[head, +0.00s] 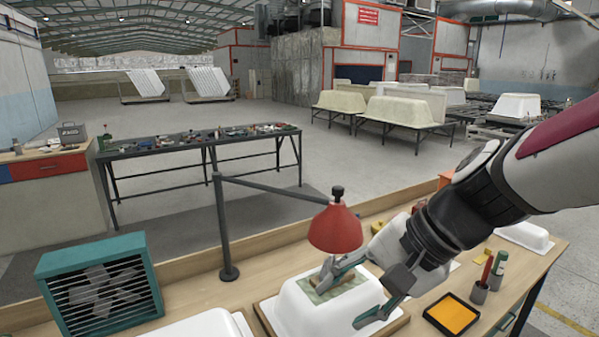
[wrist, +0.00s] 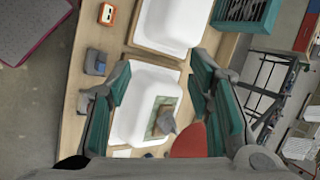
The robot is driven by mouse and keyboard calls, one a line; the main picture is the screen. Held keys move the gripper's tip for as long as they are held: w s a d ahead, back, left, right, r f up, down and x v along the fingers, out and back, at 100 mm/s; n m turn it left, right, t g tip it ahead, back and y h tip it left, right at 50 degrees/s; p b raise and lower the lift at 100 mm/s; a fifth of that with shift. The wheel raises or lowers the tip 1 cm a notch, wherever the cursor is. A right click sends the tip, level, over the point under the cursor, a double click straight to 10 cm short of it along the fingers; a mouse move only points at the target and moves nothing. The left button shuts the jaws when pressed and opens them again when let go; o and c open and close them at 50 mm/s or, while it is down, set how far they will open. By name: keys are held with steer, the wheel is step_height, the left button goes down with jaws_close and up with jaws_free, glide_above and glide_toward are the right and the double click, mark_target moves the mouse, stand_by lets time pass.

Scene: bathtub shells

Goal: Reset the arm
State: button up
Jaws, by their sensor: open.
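My gripper (head: 357,291) comes in from the right in the head view, its teal fingers spread wide and empty. It is over the right side of a white tub shell (head: 290,312), which lies upturned on a wooden board. A greenish patch (head: 312,294) lies on top of the shell with a small brownish block on it, partly behind a finger. In the wrist view the open fingers (wrist: 162,62) frame the white shell (wrist: 140,82). The patch (wrist: 154,128) and a grey-brown block (wrist: 167,118) lie between them, with nothing gripped.
A red lamp (head: 335,228) on a jointed arm hangs close to my gripper. A teal fan box (head: 98,290) stands at the left of the bench. Another white shell (head: 205,328) is at the front.

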steer(key=s+d+r+n+t+h, duration=0.3)
steer(key=s+d+n+h, duration=0.3)
steer(key=s+d, duration=0.3)
steer(key=d+r+n, duration=0.1)
steer(key=d, duration=0.1)
steer(key=shift+d+r, duration=0.2)
steer(key=shift+d, duration=0.15)
steer(key=shift+a, duration=0.1)
